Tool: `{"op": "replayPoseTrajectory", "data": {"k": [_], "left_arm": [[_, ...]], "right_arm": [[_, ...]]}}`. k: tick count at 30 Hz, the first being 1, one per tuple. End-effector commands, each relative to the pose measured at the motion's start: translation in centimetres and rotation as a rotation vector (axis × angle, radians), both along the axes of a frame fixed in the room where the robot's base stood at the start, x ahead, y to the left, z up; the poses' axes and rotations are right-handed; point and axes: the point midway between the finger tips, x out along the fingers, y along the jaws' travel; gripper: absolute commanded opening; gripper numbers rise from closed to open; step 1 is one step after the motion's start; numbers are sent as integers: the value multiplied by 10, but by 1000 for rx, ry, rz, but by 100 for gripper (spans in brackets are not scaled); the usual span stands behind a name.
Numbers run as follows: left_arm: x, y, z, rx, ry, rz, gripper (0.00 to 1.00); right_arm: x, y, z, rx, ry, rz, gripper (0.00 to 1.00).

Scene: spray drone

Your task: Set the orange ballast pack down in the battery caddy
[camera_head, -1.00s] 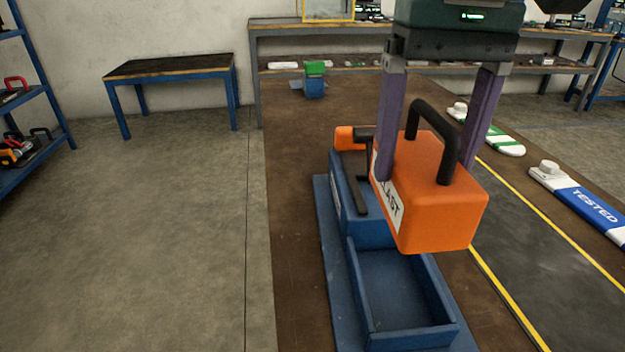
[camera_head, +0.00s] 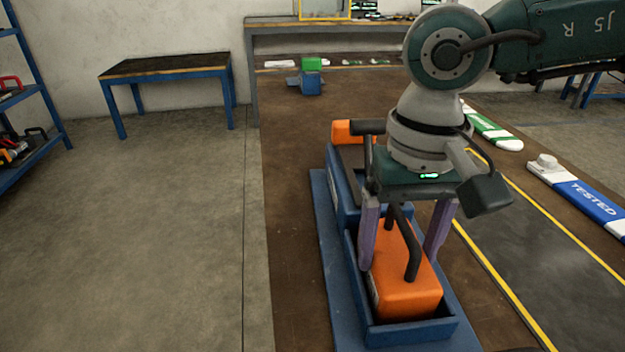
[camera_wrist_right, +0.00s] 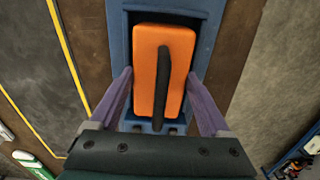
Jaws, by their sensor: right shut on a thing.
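The orange ballast pack (camera_head: 408,297) with its black handle sits low inside the near compartment of the blue battery caddy (camera_head: 412,334), between its walls. In the right wrist view the pack (camera_wrist_right: 149,62) lies lengthwise within the caddy's blue walls (camera_wrist_right: 210,45). My right gripper (camera_head: 398,260) points down, shut on the pack, one purple finger on each side. Whether the pack's underside touches the caddy floor is hidden. My left gripper is not in view.
Another orange block (camera_head: 343,131) with a dark handle is at the caddy's far end. To the right are a yellow-lined dark mat (camera_head: 520,255) and a blue-white "TESTED" piece (camera_head: 590,202). A green-and-blue item (camera_head: 311,78) stands farther back on the brown bench (camera_head: 295,190).

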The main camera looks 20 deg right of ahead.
Motion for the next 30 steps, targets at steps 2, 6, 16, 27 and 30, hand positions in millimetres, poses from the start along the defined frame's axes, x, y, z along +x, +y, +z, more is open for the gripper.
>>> {"op": "replayPoseTrajectory", "data": {"k": [2, 6, 16, 27, 30], "left_arm": [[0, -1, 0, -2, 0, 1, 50], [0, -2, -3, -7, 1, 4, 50], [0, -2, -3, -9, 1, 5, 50], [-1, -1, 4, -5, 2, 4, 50], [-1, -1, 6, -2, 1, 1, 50]], "right_arm": [[1, 0, 2, 1, -3, 0, 0], [1, 0, -2, 1, -3, 0, 0], [0, 0, -2, 0, 0, 0, 100], [1, 0, 31, 3, -5, 1, 100], [1, 0, 55, 3, -5, 1, 100]]}}
